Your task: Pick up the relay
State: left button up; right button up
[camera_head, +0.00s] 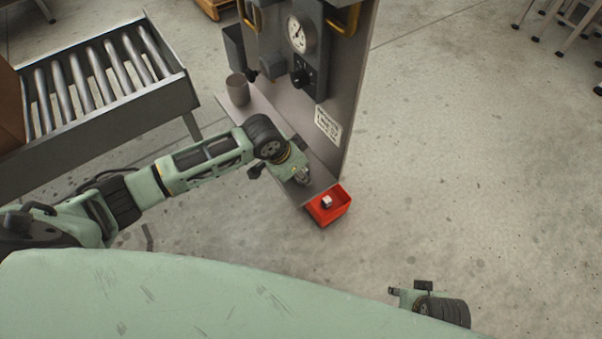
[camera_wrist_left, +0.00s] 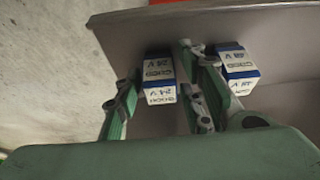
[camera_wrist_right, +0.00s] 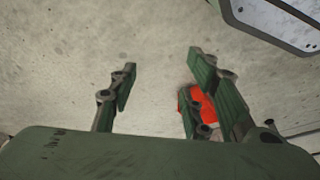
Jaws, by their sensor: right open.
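Two white-and-blue relays show in the left wrist view. One relay (camera_wrist_left: 159,83) is seen between my left gripper's fingers, and another relay (camera_wrist_left: 238,66) sits to the right, outside the right finger. Both are on the grey shelf (camera_wrist_left: 240,20). My left gripper (camera_wrist_left: 158,88) is open over the first relay, with small gaps at both sides. In the head view, my left gripper (camera_head: 303,178) hides these relays. A small white block (camera_head: 327,202), perhaps another relay, lies in the red bin (camera_head: 336,213). My right gripper (camera_head: 392,291) is open and empty above the floor.
A machine cabinet with a dial gauge (camera_head: 297,34) rises behind the shelf. A grey cup (camera_head: 238,89) stands on the shelf's far end. A roller conveyor (camera_head: 100,80) is at the left.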

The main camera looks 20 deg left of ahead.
pick_arm(q)
grip_shut()
jog(key=shift+r, duration=0.1)
